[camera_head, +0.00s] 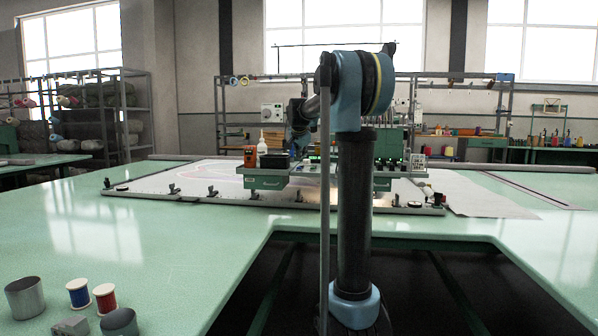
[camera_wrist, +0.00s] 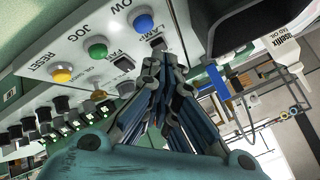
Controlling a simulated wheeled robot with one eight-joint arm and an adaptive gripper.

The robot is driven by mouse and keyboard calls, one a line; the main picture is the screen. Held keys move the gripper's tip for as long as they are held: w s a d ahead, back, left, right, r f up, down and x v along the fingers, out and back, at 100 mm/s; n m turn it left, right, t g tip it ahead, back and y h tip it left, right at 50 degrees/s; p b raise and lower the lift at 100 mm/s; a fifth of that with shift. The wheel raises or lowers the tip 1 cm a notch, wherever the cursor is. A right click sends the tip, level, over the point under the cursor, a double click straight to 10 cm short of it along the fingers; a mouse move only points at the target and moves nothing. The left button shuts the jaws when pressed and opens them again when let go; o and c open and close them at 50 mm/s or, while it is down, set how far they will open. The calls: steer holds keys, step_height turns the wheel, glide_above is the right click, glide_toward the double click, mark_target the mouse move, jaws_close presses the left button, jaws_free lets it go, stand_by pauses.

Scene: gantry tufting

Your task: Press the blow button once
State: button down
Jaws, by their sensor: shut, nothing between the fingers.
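The control panel (camera_wrist: 75,75) fills the upper left of the wrist view. A blue button (camera_wrist: 143,22) sits at its top under a partly cut-off label ending in "OW". A green button (camera_wrist: 97,47) marked JOG and a yellow button (camera_wrist: 61,74) marked RESET lie down and left of it. My gripper (camera_wrist: 165,68) is shut and empty, its tips below the blue button in the picture and apart from it. In the head view the tufting machine (camera_head: 268,182) stands on the framed cloth, and my arm hides part of it; my gripper cannot be made out there.
Small FAST and LAMP switches (camera_wrist: 157,45) lie close to my fingertips. A white oil bottle (camera_wrist: 289,50) is at the right of the wrist view. In the head view an orange box (camera_head: 250,156) sits on the machine, and spools (camera_head: 78,293) stand on the green table's near left.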

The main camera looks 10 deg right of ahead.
steer(key=shift+f, duration=0.9)
steer(key=shift+f, duration=0.85)
stand_by(1.8)
steer(key=shift+r, duration=0.9)
steer(key=shift+r, duration=2.55)
steer(key=shift+s, duration=0.1)
